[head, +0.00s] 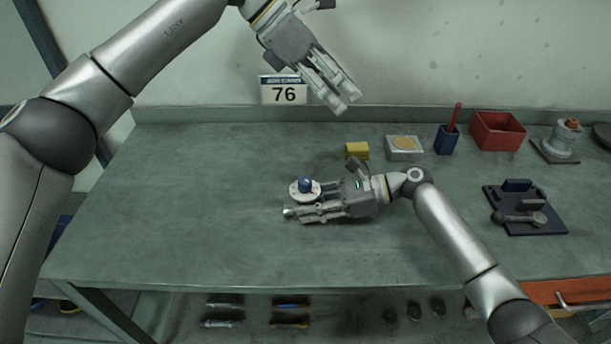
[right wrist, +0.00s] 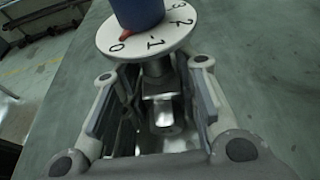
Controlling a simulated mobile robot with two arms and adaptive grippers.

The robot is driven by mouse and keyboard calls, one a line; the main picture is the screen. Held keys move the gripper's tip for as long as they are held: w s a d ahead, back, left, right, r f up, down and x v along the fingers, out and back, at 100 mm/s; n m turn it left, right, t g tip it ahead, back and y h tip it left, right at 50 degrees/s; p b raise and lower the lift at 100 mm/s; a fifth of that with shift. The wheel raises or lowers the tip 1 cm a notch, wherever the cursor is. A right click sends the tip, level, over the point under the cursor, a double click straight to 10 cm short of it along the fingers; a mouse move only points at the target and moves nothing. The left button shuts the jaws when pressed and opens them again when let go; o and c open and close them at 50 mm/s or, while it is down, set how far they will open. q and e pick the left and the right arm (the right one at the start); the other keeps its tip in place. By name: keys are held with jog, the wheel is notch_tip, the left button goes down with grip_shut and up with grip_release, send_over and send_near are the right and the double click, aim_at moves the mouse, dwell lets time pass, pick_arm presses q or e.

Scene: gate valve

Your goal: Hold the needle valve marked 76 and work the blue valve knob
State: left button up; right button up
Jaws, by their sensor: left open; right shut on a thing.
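The needle valve (right wrist: 166,112) has a metal body below a round white dial plate (right wrist: 160,42) with black numbers. A blue knob (head: 305,184) sits on top, also seen at the top edge of the right wrist view (right wrist: 138,12); its red pointer is near 0. My right gripper (head: 303,207) is shut on the valve body, with a finger on each side below the dial. My left gripper (head: 345,102) is open and empty, up near the wall, behind and above the valve.
Right of the valve on the bench (head: 180,200) are a yellow block (head: 357,150), a grey box with a tan disc (head: 404,146), a blue cup (head: 447,140), a red bin (head: 497,131) and a dark plate with parts (head: 540,222). The bench's left side is clear.

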aim_at(305, 180)
pick_arm(q)
jog(key=s+a+f+m+y, duration=0.1)
jog(key=f+y, duration=0.2)
jog(key=f, duration=0.3)
jog(key=a+f+m+y, duration=0.2)
jog(key=f, duration=0.4)
jog(key=s+a+f+m+y, duration=0.1)
jog(key=a+f+y, duration=0.1)
jog(key=f, duration=0.3)
jog(key=shift+s+f+t+y, duration=0.35)
jog(key=shift+f+t+y, duration=0.05)
jog(key=shift+y, duration=0.4)
jog(key=c, duration=1)
jog(key=shift+c, duration=0.2)
